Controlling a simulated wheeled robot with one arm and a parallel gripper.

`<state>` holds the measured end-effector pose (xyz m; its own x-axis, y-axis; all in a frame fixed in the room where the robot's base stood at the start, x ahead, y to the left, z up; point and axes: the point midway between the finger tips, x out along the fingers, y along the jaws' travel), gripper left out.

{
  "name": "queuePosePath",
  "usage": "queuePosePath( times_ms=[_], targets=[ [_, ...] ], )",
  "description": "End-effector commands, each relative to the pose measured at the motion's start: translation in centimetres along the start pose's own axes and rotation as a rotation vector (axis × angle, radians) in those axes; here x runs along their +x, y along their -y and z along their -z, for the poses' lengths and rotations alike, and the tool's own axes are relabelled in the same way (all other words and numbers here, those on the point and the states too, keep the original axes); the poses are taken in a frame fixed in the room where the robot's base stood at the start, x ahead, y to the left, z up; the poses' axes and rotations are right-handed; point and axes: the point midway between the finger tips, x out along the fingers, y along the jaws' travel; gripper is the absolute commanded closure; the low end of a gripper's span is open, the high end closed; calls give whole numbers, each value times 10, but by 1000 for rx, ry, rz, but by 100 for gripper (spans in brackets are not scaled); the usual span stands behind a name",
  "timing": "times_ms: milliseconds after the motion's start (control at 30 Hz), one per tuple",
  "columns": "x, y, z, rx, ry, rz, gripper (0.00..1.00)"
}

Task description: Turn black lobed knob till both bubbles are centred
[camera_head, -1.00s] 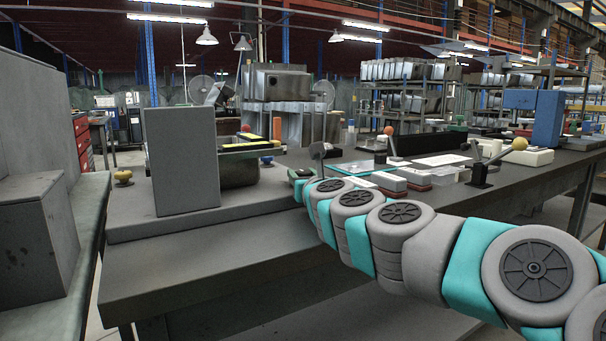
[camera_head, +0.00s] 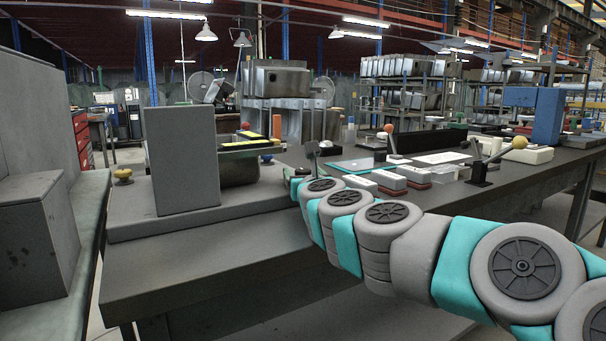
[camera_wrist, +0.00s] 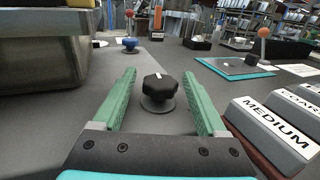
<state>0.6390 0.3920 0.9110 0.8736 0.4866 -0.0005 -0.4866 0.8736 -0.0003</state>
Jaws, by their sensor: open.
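The black lobed knob (camera_wrist: 160,87) stands on a round grey base on the grey bench top, in the middle of the wrist view. My gripper (camera_wrist: 155,82) is open, with one green finger to the left of the knob and one to the right. Clear gaps show between the knob and both fingers. In the head view my arm reaches over the bench and hides the knob. The yellow and black level bars (camera_head: 252,144) lie on the sink's rim in the head view. I cannot make out the bubbles in either view.
A blue knob (camera_wrist: 129,44) stands beyond on the left, near the metal sink (camera_wrist: 40,50). A block labelled MEDIUM (camera_wrist: 275,133) sits close on the right. A teal-edged plate (camera_wrist: 235,68) lies beyond it. A yellow knob (camera_head: 122,176) stands left of the grey upright panel (camera_head: 182,160).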

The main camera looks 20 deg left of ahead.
Motion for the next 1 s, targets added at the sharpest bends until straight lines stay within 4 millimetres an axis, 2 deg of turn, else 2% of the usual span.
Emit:
queuePosePath(
  times_ms=[267, 733, 1000],
  targets=[
    [-13, 0, -1, 3, 2, -2, 25],
    [-70, 0, 0, 2, 1, 0, 25],
    [-78, 0, 0, 0, 1, 1, 25]
  ],
)
